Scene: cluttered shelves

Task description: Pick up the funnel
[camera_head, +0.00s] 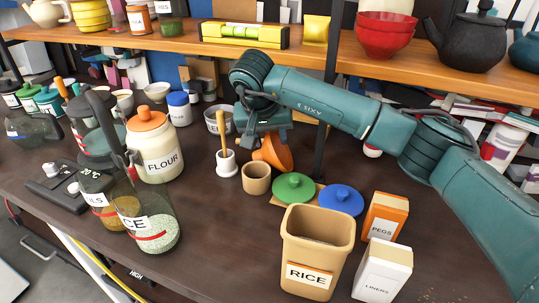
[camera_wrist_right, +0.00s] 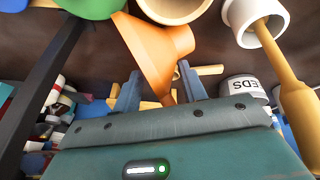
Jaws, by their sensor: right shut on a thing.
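The orange funnel (camera_head: 273,153) is at the middle of the dark tabletop, tilted, with its wide end toward the lower right. My right gripper (camera_head: 264,132) reaches in from the right and is at the funnel's narrow end. In the right wrist view, the funnel (camera_wrist_right: 158,48) has its narrow part between the two fingers of my right gripper (camera_wrist_right: 158,88), which is shut on it. In the head view my gripper hides part of the funnel, and I cannot tell whether it touches the table. My left gripper is not in view.
A tan cup (camera_head: 256,180), a white mortar with pestle (camera_head: 226,163), and green (camera_head: 293,187) and blue (camera_head: 341,199) lids stand close by. A rice canister (camera_head: 316,255) is in front. A flour jar (camera_head: 158,150) stands left. A wooden shelf (camera_head: 180,42) runs above.

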